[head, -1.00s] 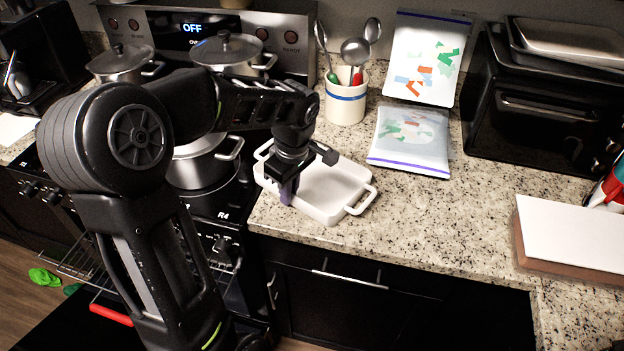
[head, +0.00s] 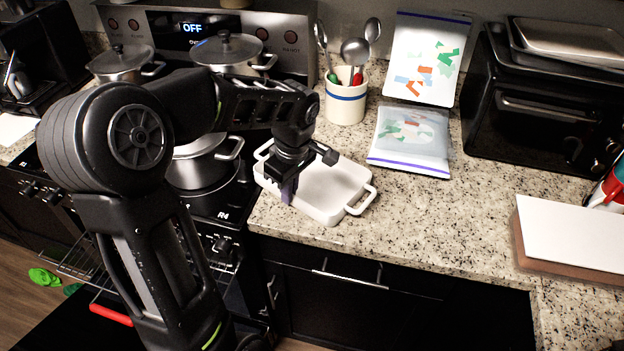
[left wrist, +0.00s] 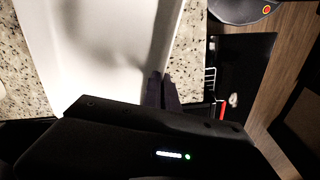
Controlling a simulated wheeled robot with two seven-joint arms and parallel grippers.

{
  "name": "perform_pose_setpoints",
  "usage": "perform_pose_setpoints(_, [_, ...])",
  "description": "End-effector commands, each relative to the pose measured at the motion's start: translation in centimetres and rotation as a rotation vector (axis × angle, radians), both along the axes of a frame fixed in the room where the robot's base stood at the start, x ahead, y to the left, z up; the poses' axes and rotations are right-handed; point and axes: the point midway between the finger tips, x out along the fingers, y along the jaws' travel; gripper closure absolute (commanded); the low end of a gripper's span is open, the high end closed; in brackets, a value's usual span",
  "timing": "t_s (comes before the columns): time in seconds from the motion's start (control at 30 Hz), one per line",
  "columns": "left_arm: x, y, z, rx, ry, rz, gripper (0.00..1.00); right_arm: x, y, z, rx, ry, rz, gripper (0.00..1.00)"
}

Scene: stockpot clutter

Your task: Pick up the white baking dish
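The white baking dish (head: 330,188) sits on the granite counter beside the stove, with a loop handle at each end. In the left wrist view the dish (left wrist: 95,50) fills the upper left. My left gripper (head: 288,191) points down at the dish's near left wall. In the left wrist view its two dark fingers (left wrist: 162,90) are close together at the dish's edge, one on the inner side and one on the outer side, and appear shut on the wall. The exact contact is dark and partly hidden by the gripper body. My right gripper is not in view.
A pot (head: 198,165) on the stove stands just left of the dish. A utensil crock (head: 346,98) and a plastic bag (head: 411,140) lie behind it. A black toaster oven (head: 535,110) and a white-topped box (head: 575,235) are to the right. The counter right of the dish is clear.

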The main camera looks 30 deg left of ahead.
Motion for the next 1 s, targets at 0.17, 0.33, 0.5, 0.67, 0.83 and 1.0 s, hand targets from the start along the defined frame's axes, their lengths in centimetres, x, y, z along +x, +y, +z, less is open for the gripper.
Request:
perform_pose_setpoints(0.17, [0.0, 0.0, 0.0, 0.0, 0.0, 0.0, 1.0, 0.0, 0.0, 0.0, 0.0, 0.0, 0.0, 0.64])
perform_pose_setpoints(0.33, [0.0, 0.0, 0.0, 0.0, 0.0, 0.0, 1.0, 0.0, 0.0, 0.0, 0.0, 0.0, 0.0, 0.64])
perform_pose_setpoints(0.5, [0.0, 0.0, 0.0, 0.0, -0.001, 0.0, 1.0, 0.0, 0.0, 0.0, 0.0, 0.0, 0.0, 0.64])
perform_pose_setpoints(0.67, [0.1, 0.0, 0.5, 0.001, -0.003, 0.0, 1.0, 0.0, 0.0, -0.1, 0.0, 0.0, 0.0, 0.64])
perform_pose_setpoints(0.83, [0.1, 0.0, 2.6, 0.002, -0.006, 0.0, 1.0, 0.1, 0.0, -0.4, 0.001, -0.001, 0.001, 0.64])
perform_pose_setpoints(1.0, [0.2, 0.0, 5.9, 0.002, -0.006, 0.0, 1.0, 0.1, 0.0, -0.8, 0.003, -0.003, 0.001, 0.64])
